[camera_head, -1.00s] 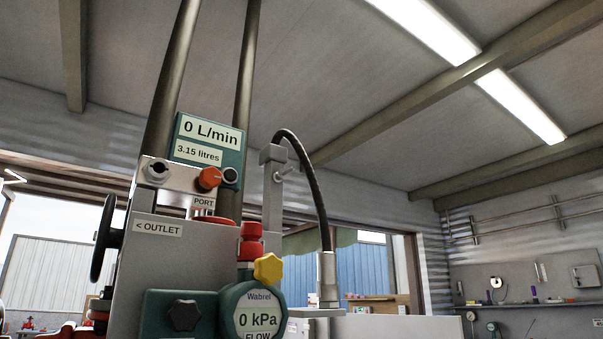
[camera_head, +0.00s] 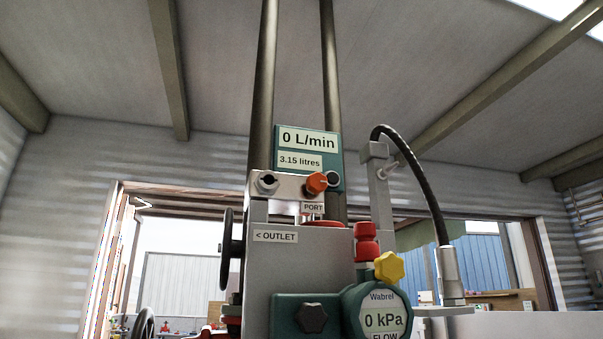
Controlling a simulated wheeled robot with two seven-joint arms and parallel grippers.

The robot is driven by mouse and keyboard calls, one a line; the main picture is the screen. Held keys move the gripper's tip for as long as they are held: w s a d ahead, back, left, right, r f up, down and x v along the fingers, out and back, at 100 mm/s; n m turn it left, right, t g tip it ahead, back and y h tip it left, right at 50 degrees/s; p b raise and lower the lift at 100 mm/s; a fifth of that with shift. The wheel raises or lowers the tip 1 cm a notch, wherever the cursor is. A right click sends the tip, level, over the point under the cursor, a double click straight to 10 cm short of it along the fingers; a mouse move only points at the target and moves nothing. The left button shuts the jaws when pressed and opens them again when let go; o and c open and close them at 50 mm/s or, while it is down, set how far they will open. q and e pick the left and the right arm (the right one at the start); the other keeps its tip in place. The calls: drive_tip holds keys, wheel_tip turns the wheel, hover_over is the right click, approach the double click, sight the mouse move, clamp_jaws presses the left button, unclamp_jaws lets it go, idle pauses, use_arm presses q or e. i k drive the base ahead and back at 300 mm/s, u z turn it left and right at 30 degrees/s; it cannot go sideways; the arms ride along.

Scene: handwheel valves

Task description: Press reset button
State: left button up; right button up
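The grey valve unit (camera_head: 285,265) stands right of centre in the head view. A teal display (camera_head: 307,148) on it reads 0 L/min and 3.15 litres. A round dark button with a pale ring (camera_head: 333,179) sits at the display's lower right corner; no label shows that it is the reset button. An orange knob (camera_head: 316,183) is just left of it, touching or overlapping it in the picture. Neither of my grippers is in view.
A gauge (camera_head: 381,318) reads 0 kPa, with a yellow knob (camera_head: 389,267) above it. A black handwheel (camera_head: 229,250) stands at the unit's left side. A black hose (camera_head: 420,178) arches on the right. Two dark pipes (camera_head: 263,90) rise behind the display.

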sight(333, 178)
drive_tip(key=u, duration=2.5)
drive_tip(key=k, duration=1.85)
drive_tip(key=z, duration=1.15)
